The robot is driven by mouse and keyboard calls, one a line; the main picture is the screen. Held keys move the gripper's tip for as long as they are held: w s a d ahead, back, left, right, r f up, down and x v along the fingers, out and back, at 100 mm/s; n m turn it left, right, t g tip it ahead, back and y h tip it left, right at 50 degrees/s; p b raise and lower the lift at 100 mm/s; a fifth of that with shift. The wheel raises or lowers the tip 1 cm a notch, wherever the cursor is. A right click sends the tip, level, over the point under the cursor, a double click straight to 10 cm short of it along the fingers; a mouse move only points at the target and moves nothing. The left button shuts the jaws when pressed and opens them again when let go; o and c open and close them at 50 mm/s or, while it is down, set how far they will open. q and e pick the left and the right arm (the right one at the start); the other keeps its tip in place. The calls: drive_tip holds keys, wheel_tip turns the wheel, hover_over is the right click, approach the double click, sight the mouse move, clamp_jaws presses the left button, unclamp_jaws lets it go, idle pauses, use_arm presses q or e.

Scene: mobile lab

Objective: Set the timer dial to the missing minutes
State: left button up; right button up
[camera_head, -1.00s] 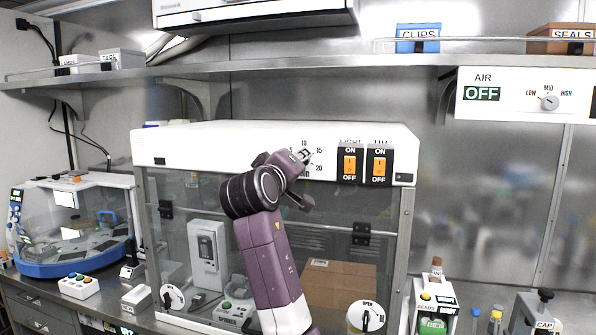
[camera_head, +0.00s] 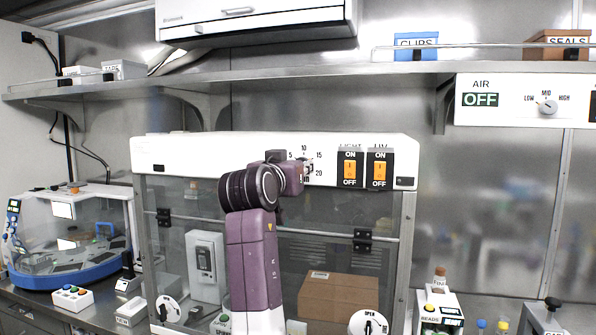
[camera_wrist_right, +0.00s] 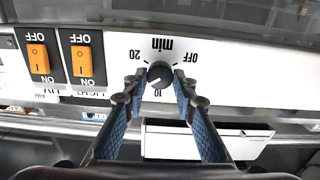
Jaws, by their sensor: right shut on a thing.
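The timer dial (camera_wrist_right: 160,74) is a small dark round knob on the white front panel of the glass-fronted cabinet. It appears upside down in the right wrist view, with "20", "min", "OFF" and "10" printed around it. My right gripper (camera_wrist_right: 161,88) has its blue-padded fingers on either side of the knob and is shut on it. In the head view my right gripper (camera_head: 303,170) covers much of the dial, and marks 5, 10, 15 and 20 show around it. I cannot tell exactly where the pointer stands. My left gripper is not in view.
Orange LIGHT (camera_head: 349,168) and UV (camera_head: 379,168) switches sit just right of the dial. A shelf (camera_head: 300,74) runs above the cabinet (camera_head: 150,165). An AIR panel (camera_head: 525,100) reads OFF. A blue-based machine (camera_head: 60,265) stands at left.

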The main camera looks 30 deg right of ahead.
drive_tip(key=shift+w+f+m, duration=0.1)
drive_tip(key=shift+f+m, duration=0.25)
drive_tip(key=shift+m, duration=0.15)
drive_tip(key=o, duration=0.9)
drive_tip(key=shift+o, duration=1.3)
drive_tip(key=shift+r, duration=0.2)
drive_tip(key=v, duration=1.2)
